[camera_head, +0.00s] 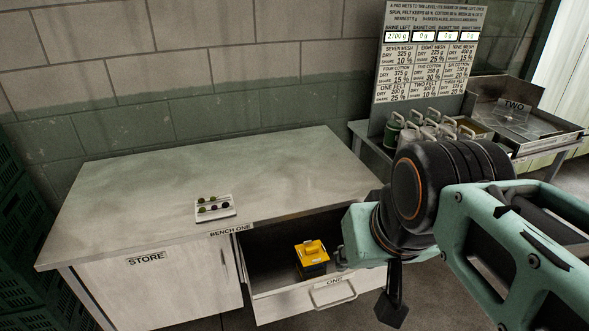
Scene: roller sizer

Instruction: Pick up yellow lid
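The yellow lid (311,250) has a raised grip on top. It sits on a small dark box (313,268) inside the open drawer (267,279) labelled ONE, at the front of the bench. My gripper (391,309) hangs downward to the right of the drawer, apart from the lid. Only its dark end shows beneath my arm, and I cannot see whether its fingers are open or shut.
The bench top (130,200) is mostly clear, with a small white tray (215,208) of round dark and green pieces near its front edge. Several handled containers (432,130) and a metal tray unit labelled TWO (515,107) stand at the right. Green crates (25,240) flank the left.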

